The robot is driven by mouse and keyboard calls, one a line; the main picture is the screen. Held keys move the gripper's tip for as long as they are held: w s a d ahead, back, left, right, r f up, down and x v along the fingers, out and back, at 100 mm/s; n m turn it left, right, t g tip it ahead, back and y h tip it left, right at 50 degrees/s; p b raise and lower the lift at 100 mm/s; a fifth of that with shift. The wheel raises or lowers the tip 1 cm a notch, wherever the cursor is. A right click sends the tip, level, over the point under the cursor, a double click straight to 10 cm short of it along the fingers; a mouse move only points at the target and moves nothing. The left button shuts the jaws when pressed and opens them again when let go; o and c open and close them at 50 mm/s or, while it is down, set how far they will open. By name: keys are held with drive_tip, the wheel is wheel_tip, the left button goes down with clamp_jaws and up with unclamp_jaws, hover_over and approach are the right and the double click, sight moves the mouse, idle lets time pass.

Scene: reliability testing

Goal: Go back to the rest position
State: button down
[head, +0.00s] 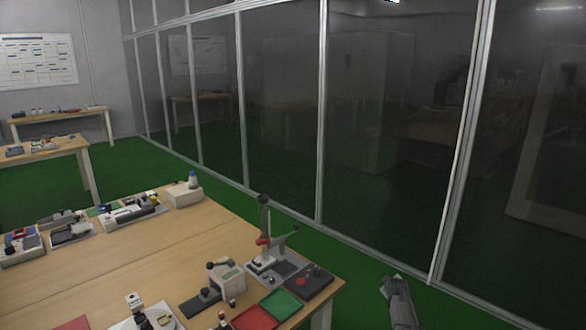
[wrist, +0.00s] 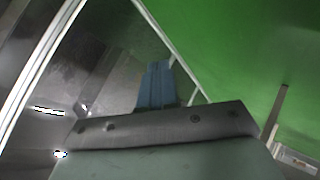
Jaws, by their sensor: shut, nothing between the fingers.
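My gripper (wrist: 156,68) shows in the wrist view, its blue-grey fingers together and empty beyond the dark grey palm edge. Green floor and the framed glass wall lie behind it, and nothing touches the fingers. In the head view, a grey part of my arm shows at the bottom right, beside the table's right end and over the green floor.
The wooden table (head: 120,262) carries a lever press (head: 264,235), a red tray (head: 254,318), a green tray (head: 281,304) and several devices. A glass partition (head: 275,110) runs behind it. Green floor (head: 345,245) lies open between them. More tables stand at the far left.

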drive_tip(key=s+d+f+n, duration=0.2)
drive_tip(key=s+d+f, duration=0.3)
drive_tip(key=s+f, duration=0.3)
drive_tip(key=s+a+f+m+g+y, duration=0.1)
drive_tip(key=s+a+f+g, duration=0.1)
drive_tip(key=s+a+f, duration=0.45)
drive_tip(key=s+a+f+m+g, duration=0.1)
drive_tip(key=s+a+f+g, duration=0.2)
drive_tip(key=s, duration=0.6)
drive_tip(key=s+a+f+m+g+y, duration=0.1)
drive_tip(key=s+a+f, duration=0.45)
drive_tip(key=s, duration=0.25)
drive_tip(key=s+a+m+g, duration=0.1)
drive_tip(key=s+a+g, duration=0.2)
drive_tip(key=s, duration=1)
drive_tip(key=s+a+m+g, duration=0.2)
drive_tip(key=s+a+g, duration=0.2)
drive_tip(key=s, duration=0.9)
drive_tip(key=s+a+m+g, duration=0.2)
drive_tip(key=s+a, duration=0.3)
drive_tip(key=s, duration=0.8)
drive_tip(key=shift+a+g+y, duration=0.3)
drive_tip(key=shift+a+g, duration=0.1)
drive_tip(key=shift+g, duration=0.4)
drive_tip(key=shift+f, duration=0.1)
